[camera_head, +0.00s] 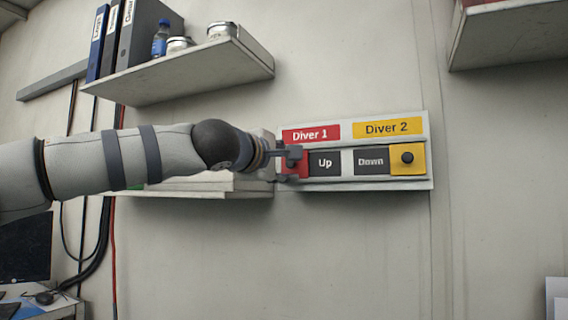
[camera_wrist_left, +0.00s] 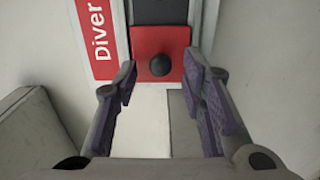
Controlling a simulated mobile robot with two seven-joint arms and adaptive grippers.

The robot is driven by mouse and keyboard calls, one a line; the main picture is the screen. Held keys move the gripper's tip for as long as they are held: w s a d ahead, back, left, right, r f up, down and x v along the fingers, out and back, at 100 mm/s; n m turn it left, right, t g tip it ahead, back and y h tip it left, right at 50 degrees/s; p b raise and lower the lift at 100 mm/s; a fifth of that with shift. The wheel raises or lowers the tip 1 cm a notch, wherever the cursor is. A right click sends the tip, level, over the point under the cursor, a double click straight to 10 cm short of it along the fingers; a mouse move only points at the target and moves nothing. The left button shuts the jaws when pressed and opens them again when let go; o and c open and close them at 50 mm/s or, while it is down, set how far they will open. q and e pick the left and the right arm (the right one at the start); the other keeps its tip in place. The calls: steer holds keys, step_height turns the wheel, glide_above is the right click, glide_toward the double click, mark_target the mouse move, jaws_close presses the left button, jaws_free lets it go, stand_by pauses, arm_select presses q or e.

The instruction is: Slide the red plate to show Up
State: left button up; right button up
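The wall panel (camera_head: 432,175) has a red "Diver 1" label (camera_head: 311,133) and a yellow "Diver 2" label (camera_head: 387,127). The red plate (camera_head: 302,171) is at the left end of its track, partly hidden by my left gripper (camera_head: 291,160). A dark "Up" field (camera_head: 325,162) shows uncovered right beside it. In the left wrist view the red plate (camera_wrist_left: 178,41) carries a round black knob (camera_wrist_left: 160,65). My left gripper (camera_wrist_left: 159,72) is open, its fingers on either side of the knob with gaps visible. My right gripper is not in view.
A dark "Down" field (camera_head: 371,161) and a yellow plate (camera_head: 408,168) with a black knob fill the panel's right half. A shelf (camera_head: 200,72) with binders and cans is above my left arm. Another shelf (camera_head: 510,38) is at upper right. The wall below the panel is clear.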

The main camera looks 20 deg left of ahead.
arm_select(q)
steer(key=s, duration=1.2)
steer(key=shift+a, duration=0.2)
steer(key=w+d+f+m+g, duration=0.2)
steer(key=f, duration=0.8)
steer(key=w+d+f+m+g, duration=0.1)
steer(key=w+d+f+m, duration=0.15)
steer(key=f, duration=0.75)
steer(key=w+d+f+m+g, duration=0.1)
steer(key=w+d+f+g, duration=0.15)
steer(key=f, duration=0.75)
steer(key=s+d+f+m+g, duration=0.1)
steer(key=s+f+m+g, duration=0.3)
steer(key=f, duration=1.2)
steer(key=s+f+m+g, duration=0.4)
steer(key=s+f, duration=1.3)
steer(key=f, duration=0.1)
steer(key=s+a+f+m+g, duration=0.2)
steer(key=s+f+g, duration=0.1)
steer(key=s, duration=0.9)
steer(key=s+a+f+m+g, duration=0.1)
steer(key=s+a+f+g, duration=0.2)
steer(key=s, duration=0.9)
steer(key=shift+a+f+m+y, duration=0.2)
steer(key=shift+f+m+y, duration=0.15)
steer(key=shift+f, duration=0.5)
